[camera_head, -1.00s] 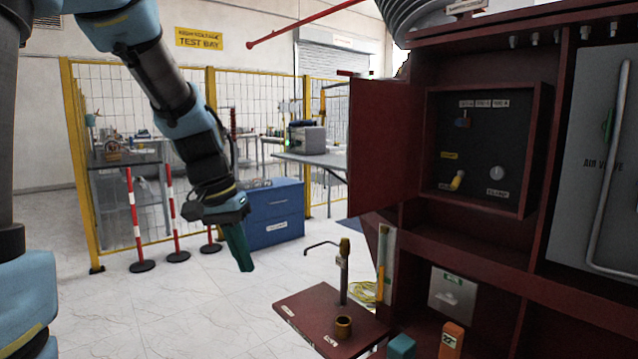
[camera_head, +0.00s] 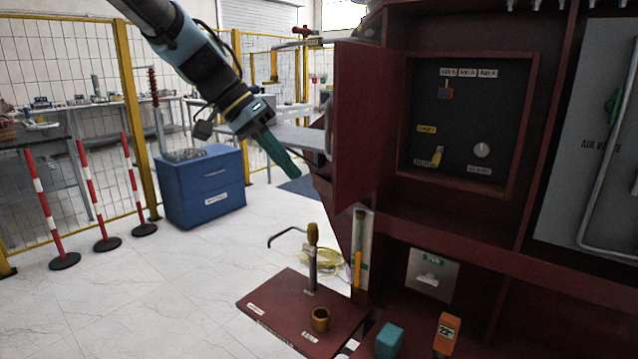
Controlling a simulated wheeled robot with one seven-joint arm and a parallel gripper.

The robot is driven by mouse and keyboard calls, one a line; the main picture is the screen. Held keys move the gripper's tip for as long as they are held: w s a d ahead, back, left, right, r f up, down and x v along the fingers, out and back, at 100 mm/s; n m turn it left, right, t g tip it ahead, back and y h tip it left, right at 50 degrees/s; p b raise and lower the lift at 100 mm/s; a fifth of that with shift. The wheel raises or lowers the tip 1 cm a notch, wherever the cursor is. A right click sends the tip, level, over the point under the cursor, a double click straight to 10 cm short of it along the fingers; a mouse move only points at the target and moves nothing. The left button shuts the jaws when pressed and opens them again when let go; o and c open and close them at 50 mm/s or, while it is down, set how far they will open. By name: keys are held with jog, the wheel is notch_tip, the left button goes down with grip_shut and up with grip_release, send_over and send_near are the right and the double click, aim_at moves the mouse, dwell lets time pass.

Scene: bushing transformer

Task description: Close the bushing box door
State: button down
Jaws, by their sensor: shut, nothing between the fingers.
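The bushing box (camera_head: 508,180) is a dark red frame around a black panel with a small switch, a yellow lever and a round dial. Its red door (camera_head: 368,120) stands open at the box's left side, seen at a steep angle. A grey handle shows along the door's left edge. My gripper (camera_head: 295,172), with green fingers, is shut and empty. It points down and right, just left of the door's lower part in the picture. I cannot tell whether it touches the door.
Below, a red shelf (camera_head: 285,302) holds an upright brass-topped rod and a brass cup. A teal block (camera_head: 389,340) and an orange device (camera_head: 446,334) sit to its right. The grey air valve door (camera_head: 590,150) is at right. A blue cabinet (camera_head: 203,187) and striped posts stand left; floor between is clear.

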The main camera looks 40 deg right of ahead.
jog(key=s+d+f+p, duration=0.3)
jog(key=s+f, duration=0.1)
jog(key=s, duration=0.1)
jog(key=shift+s+d, duration=0.2)
jog(key=shift+s, duration=0.1)
jog(key=shift+s, duration=0.1)
